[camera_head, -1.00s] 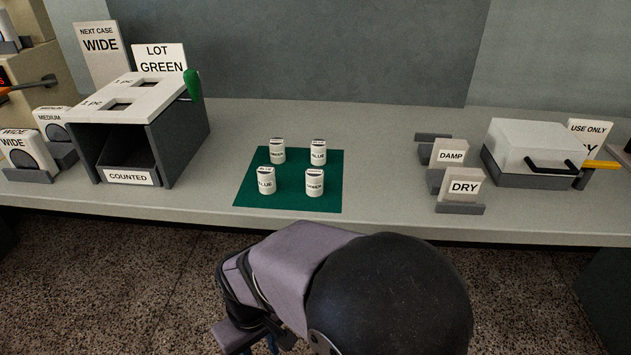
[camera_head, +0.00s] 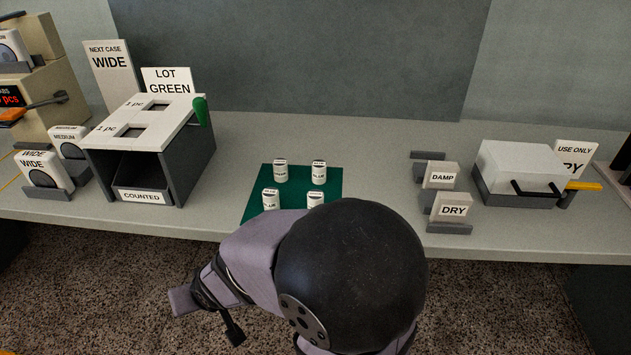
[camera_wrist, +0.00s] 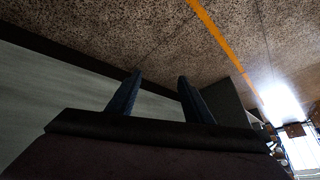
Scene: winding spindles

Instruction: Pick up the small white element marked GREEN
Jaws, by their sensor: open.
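Several small white cylindrical elements stand upright on a green mat (camera_head: 334,183). The back-left element (camera_head: 280,173) has a label too small to read clearly now; in the earlier picture it seems to read GREEN. The back-right element (camera_head: 319,173) and the front-left element (camera_head: 270,199) look marked BLUE. The front-right element (camera_head: 316,199) is partly hidden behind my arm; its label looked like GREEN earlier. My gripper (camera_wrist: 160,80) is open and empty in the wrist view, over the floor beside the bench. No element shows in that view.
A grey case with a COUNTED tray (camera_head: 141,197) and slotted top stands left, with a LOT GREEN sign (camera_head: 168,80) behind. DAMP (camera_head: 442,176) and DRY (camera_head: 453,209) blocks and a white-lidded box (camera_head: 522,165) stand right. Bench between mat and blocks is clear.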

